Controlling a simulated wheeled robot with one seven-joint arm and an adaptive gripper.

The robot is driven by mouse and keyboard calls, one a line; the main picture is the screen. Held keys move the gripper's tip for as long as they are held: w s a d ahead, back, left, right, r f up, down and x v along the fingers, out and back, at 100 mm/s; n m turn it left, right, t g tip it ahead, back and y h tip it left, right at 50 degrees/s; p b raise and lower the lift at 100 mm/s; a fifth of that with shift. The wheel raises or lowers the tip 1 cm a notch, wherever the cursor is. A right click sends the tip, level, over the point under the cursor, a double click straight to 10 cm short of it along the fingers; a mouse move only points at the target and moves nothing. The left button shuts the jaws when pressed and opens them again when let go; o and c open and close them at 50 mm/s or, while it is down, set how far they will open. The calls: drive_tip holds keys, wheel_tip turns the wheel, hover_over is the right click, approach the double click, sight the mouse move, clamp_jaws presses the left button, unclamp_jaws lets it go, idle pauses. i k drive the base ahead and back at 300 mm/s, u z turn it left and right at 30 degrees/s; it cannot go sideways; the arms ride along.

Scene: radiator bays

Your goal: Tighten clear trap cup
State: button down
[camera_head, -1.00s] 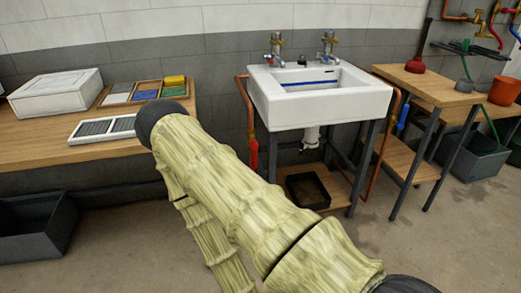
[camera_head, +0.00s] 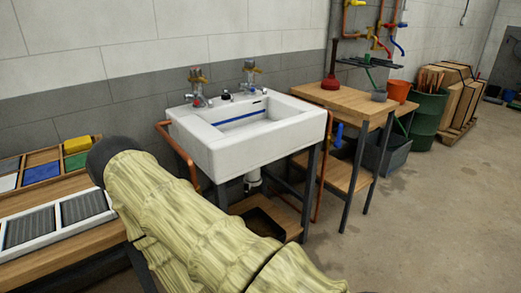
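The white sink (camera_head: 215,152) stands against the wall on dark legs. Below it hangs a white drain trap (camera_head: 252,177), small and partly hidden by the basin and my arm. I cannot make out a clear cup on it or whether it is tight. My arm, in a pale yellow sleeve with a dark rounded joint, crosses the lower left of the view in front of the sink stand. My gripper is not in view.
A dark tray (camera_head: 262,222) lies on the wooden shelf under the sink. A copper pipe (camera_head: 178,150) runs down the sink's left side. A wooden table (camera_head: 345,99) with a red plunger (camera_head: 330,85) stands to the right. The floor (camera_head: 430,220) at right is clear.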

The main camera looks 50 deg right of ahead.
sight(247, 186)
drive_tip(key=z, duration=0.85)
drive_tip(key=i, duration=0.9)
drive_tip(key=z, duration=0.9)
